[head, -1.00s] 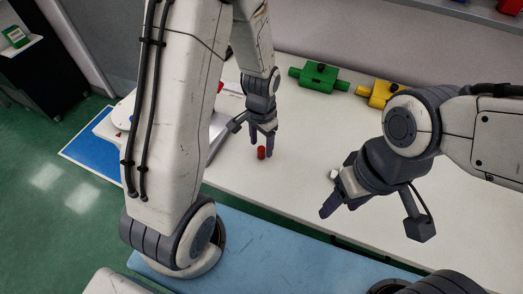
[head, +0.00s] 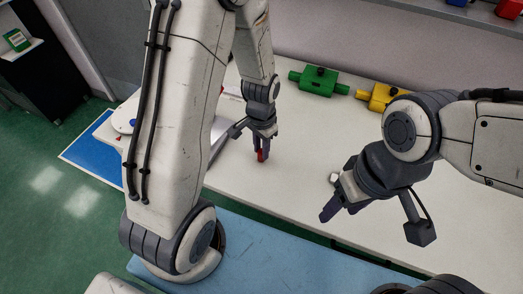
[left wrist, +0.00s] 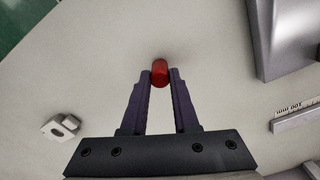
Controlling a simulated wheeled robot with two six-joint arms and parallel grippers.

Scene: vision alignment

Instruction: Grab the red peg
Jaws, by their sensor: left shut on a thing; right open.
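The red peg (head: 261,154) is a small red cylinder at the white table. It also shows in the left wrist view (left wrist: 160,70), between the two fingertips. My left gripper (head: 262,156) points down and is shut on the peg; its fingers hide part of it in the head view. In the left wrist view the fingers of my left gripper (left wrist: 160,80) touch the peg on both sides. My right gripper (head: 335,205) is open and empty, over the table's front area to the right.
A green block (head: 318,80) and a yellow block (head: 378,97) stand at the table's back. A small pale nut-like part (left wrist: 60,128) lies left in the left wrist view. A grey metal body (left wrist: 285,45) is at upper right. The table's middle (head: 310,130) is clear.

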